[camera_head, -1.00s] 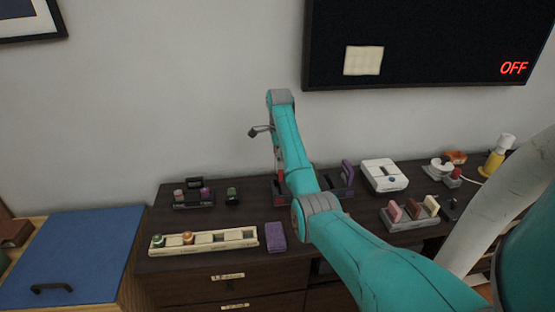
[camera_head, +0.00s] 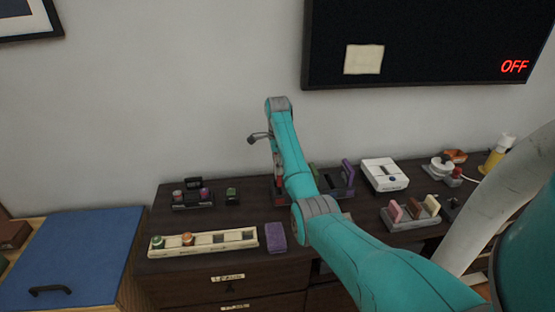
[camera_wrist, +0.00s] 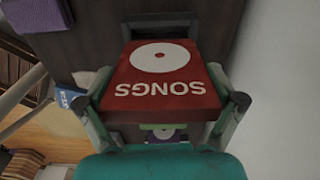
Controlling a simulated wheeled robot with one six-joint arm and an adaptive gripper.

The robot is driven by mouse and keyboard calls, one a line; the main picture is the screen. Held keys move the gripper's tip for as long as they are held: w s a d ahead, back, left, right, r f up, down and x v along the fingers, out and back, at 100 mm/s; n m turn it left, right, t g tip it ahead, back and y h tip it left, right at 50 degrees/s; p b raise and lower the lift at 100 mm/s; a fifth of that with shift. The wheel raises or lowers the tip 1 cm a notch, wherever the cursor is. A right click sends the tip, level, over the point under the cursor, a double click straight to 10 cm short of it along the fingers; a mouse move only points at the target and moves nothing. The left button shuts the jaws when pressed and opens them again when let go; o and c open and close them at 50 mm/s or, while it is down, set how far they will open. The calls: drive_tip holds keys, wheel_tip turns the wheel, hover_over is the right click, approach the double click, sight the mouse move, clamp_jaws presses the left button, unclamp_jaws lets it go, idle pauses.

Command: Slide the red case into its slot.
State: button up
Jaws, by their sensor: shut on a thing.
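The red case (camera_wrist: 160,92), printed with SONGS and a white disc, fills the middle of the wrist view, its lettering upside down. My gripper (camera_wrist: 160,100) is shut on it, one finger along each side. A dark edge shows just beyond the case in the wrist view. I cannot tell whether the case touches or has entered a slot.
A cream tray (camera_head: 203,251) and a purple block (camera_head: 275,236) lie left of my arm. A white device (camera_head: 384,175) and a grey holder with upright pieces (camera_head: 411,222) stand to the right. The wall is close behind the dresser top.

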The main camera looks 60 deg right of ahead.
sight(278, 180)
drive_tip(key=shift+f, duration=1.25)
drive_tip(key=shift+f, duration=2.8)
idle(0.5)
drive_tip(key=o, duration=0.8)
drive_tip(key=shift+r, duration=0.1)
wheel_tip(278, 180, up, 7)
drive_tip(key=shift+r, duration=0.2)
